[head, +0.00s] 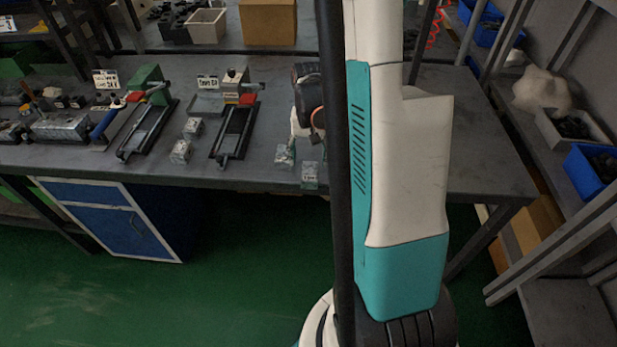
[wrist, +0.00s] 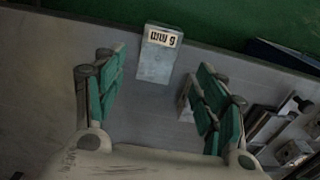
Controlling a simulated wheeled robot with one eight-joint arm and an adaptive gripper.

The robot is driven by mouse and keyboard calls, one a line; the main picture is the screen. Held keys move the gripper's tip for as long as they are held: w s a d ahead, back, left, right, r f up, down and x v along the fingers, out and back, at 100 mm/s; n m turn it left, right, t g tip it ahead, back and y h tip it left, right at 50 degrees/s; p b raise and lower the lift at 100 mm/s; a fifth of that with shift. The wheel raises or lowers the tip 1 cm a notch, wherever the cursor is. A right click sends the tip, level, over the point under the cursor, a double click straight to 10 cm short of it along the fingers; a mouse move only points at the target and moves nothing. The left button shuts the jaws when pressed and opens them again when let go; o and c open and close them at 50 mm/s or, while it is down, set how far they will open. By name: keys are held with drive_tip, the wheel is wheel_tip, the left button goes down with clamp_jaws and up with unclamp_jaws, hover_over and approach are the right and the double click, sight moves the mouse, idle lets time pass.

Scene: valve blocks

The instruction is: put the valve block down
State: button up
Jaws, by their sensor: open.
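A pale grey valve block (wrist: 155,68) with a white label on its end stands on the dark grey bench top near the edge in the wrist view. The head view shows it (head: 310,174) at the bench's front edge. My gripper (wrist: 162,61) is open, its teal finger pads apart on either side of the block's line, with a visible gap to each side. A second block (wrist: 186,101) is partly hidden behind the right finger; in the head view it (head: 284,156) sits just left of the first. In the head view my fingertips are mostly hidden by my arm.
Two more small blocks (head: 181,152) (head: 193,127) stand between two black fixtures (head: 148,130) (head: 235,132) on the bench. Green floor lies beyond the bench edge. The bench (head: 480,150) is bare to the right of my arm.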

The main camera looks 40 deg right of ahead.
sight(310, 171)
wheel_tip(310, 171, down, 8)
drive_tip(key=b, duration=0.3)
drive_tip(key=shift+d+r, duration=0.15)
drive_tip(key=shift+r, duration=0.1)
drive_tip(key=shift+s+r, duration=0.1)
clamp_jaws()
